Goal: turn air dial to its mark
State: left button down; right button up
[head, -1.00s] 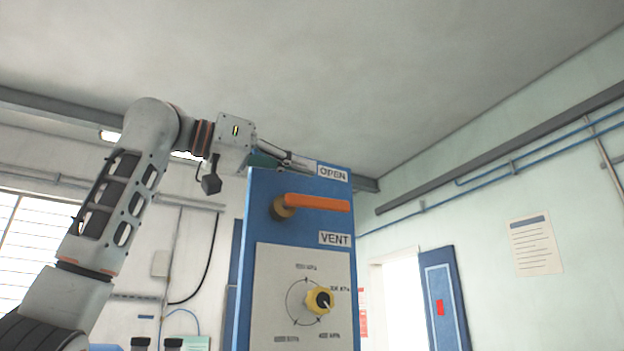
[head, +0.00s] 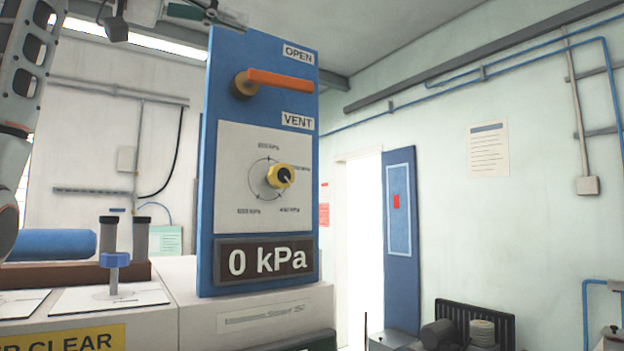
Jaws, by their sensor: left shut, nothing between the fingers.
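The air dial is a yellow knob (head: 281,176) with a dark centre, on the white dial plate (head: 233,177) of an upright blue panel (head: 207,215). It sits at the right side of a printed ring with kPa labels, which are too small to read surely. Below it a display (head: 266,261) reads 0 kPa. An orange lever (head: 281,79) lies about level between the OPEN and VENT labels. My left gripper (head: 232,22) is partly in view at the top edge, shut and empty, above the lever and apart from the dial. My right gripper is not in view.
The panel stands on a pale machine body (head: 240,317). To its left are a blue knob (head: 115,262), two dark-capped cylinders (head: 140,237) and a blue roll (head: 50,244). A blue door (head: 401,240) stands behind to the right. The space before the dial looks clear.

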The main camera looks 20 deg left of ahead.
aim_at(281, 176)
jog(key=k+l, duration=0.7)
jog(key=k, duration=0.2)
